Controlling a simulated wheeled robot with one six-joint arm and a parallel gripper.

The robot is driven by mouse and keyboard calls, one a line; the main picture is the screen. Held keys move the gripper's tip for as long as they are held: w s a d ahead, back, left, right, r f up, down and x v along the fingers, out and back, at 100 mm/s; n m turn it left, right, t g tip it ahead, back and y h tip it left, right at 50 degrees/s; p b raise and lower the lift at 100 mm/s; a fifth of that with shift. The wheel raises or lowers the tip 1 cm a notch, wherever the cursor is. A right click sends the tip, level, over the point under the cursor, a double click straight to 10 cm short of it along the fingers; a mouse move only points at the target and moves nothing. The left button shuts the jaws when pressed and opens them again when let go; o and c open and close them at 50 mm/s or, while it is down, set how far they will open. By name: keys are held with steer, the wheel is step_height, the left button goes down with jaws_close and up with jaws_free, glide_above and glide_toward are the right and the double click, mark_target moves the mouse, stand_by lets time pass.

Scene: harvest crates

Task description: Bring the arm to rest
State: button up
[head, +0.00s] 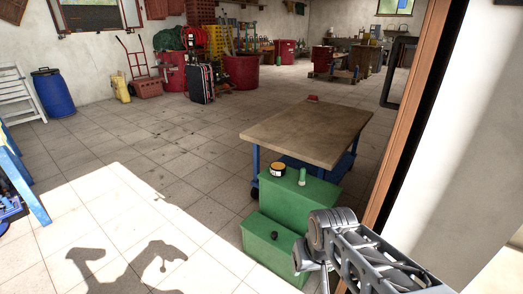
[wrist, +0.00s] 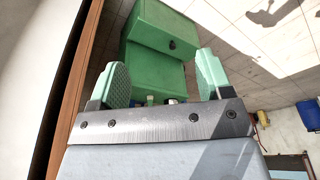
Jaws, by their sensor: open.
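My gripper (wrist: 164,80) shows in the wrist view with its two green-padded fingers wide apart and nothing between them. Beyond the fingers is a green stepped block (wrist: 158,55). In the head view, this block (head: 262,262) stands on the tiled floor at lower centre, in front of a wooden-topped table. My grey arm reaches in from the lower right, beside and partly in front of the block. I cannot make out the gripper's fingers in the head view.
A small black object (head: 274,235) is on the lower step. The table (head: 310,132) stands behind. A brown door frame (head: 408,110) and white wall bound the right. The left floor is mostly clear.

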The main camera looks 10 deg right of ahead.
steer(key=s+a+r+g+p, duration=0.1)
steer(key=s+a+r+p, duration=0.1)
steer(key=r+p, duration=1.2)
steer(key=s+a+r+g+p, duration=0.1)
steer(key=s+r+p, duration=0.1)
steer(key=r+p, duration=1.2)
steer(key=w+d+r+t+p, duration=0.2)
steer(key=r+p, duration=0.3)
steer(key=r, duration=0.3)
steer(key=shift+w+d+r+t, duration=0.25)
steer(key=shift+w+d+t, duration=0.1)
steer(key=shift+w, duration=0.35)
